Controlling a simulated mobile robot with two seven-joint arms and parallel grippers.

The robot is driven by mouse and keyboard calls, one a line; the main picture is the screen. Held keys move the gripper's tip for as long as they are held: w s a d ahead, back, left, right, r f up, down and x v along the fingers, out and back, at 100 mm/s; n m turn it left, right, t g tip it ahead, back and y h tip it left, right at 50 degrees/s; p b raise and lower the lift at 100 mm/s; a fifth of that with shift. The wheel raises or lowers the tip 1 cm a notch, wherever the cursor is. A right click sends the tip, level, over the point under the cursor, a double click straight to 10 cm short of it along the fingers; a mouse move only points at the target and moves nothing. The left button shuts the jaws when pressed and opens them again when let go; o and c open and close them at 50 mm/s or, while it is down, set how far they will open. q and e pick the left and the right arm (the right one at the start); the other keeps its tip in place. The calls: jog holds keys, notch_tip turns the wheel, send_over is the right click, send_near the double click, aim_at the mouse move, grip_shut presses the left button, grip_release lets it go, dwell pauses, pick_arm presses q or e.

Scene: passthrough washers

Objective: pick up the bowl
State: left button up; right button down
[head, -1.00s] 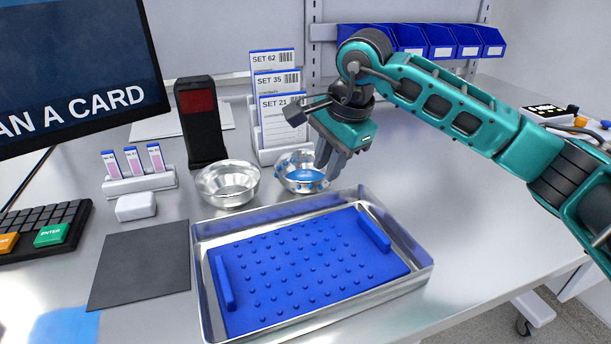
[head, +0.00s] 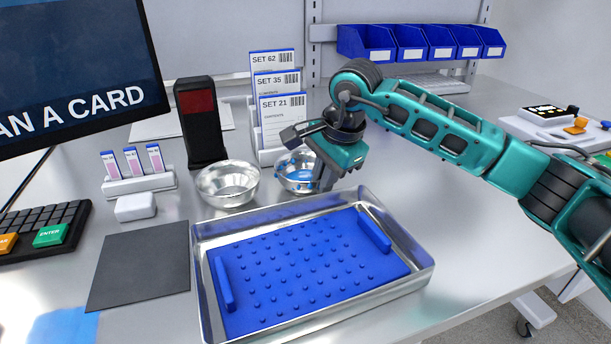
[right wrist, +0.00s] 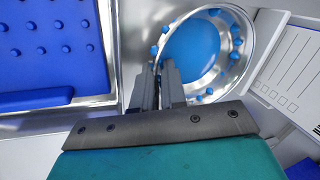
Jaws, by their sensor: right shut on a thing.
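A shiny metal bowl (head: 292,187) with a blue disc and small blue studs inside stands behind the steel tray. It also shows in the right wrist view (right wrist: 246,62). My right gripper (head: 328,180) is at its right side, pointing down. In the right wrist view its fingers (right wrist: 159,88) are close together and shut on the near wall of the bowl, at the rim. A second metal bowl (head: 228,184), which looks empty, stands just left of it. My left gripper is not in view.
A steel tray (head: 428,266) with a blue studded mat (head: 310,270) lies in front. A card holder (head: 283,120) with set cards stands behind the bowls. A black card reader (head: 201,125) and monitor are at left.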

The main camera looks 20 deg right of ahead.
jog(key=shift+r, duration=0.1)
notch_tip(320, 180, up, 20)
jog(key=p, duration=0.2)
dwell(0.3)
jog(key=shift+a, duration=0.1)
